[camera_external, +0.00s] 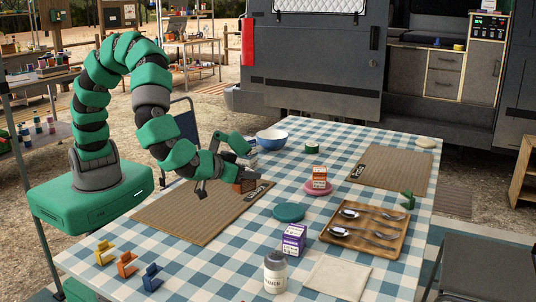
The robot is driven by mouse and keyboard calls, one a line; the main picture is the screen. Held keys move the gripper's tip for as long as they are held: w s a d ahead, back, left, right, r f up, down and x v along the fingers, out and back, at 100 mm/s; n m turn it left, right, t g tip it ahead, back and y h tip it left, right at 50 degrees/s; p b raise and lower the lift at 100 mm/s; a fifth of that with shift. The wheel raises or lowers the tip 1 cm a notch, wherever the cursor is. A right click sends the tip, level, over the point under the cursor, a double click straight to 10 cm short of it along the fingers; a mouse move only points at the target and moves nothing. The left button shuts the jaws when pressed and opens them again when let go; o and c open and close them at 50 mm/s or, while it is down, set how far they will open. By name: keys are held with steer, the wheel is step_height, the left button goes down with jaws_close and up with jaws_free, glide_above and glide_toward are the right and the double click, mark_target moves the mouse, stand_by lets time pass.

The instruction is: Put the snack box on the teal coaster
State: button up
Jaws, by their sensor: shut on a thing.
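My gripper (232,171) is low over the far right part of the left woven mat, shut on a small brown box (245,182), partly hidden by the fingers. The teal coaster (289,212) lies bare on the checked cloth, to the right of and nearer than my gripper. An orange-and-white box (319,175) stands upright on a pink coaster (318,188) farther right. A purple-and-white carton (293,239) stands just in front of the teal coaster. I cannot read the labels to tell which is the snack box.
A white jar (275,272) stands in front of the carton. A wooden tray (365,252) with cutlery lies right of the teal coaster. A blue bowl (272,138) is behind. Coloured clips (127,264) stand front left. The cloth between gripper and coaster looks clear.

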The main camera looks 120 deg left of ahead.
steer(key=w+a, duration=0.1)
steer(key=w, duration=0.3)
steer(key=w+a+b, duration=0.1)
steer(key=w, duration=0.3)
steer(key=w+a+f+b, duration=0.1)
steer(key=w, duration=0.3)
steer(key=shift+w, duration=0.3)
step_height(320, 180, down, 4)
steer(key=shift+r+b, duration=0.1)
steer(key=shift+b, duration=1)
steer(key=o, duration=1)
steer(key=p+v, duration=0.3)
steer(key=v, duration=0.9)
steer(key=shift+w+r, duration=0.1)
steer(key=shift+w, duration=0.05)
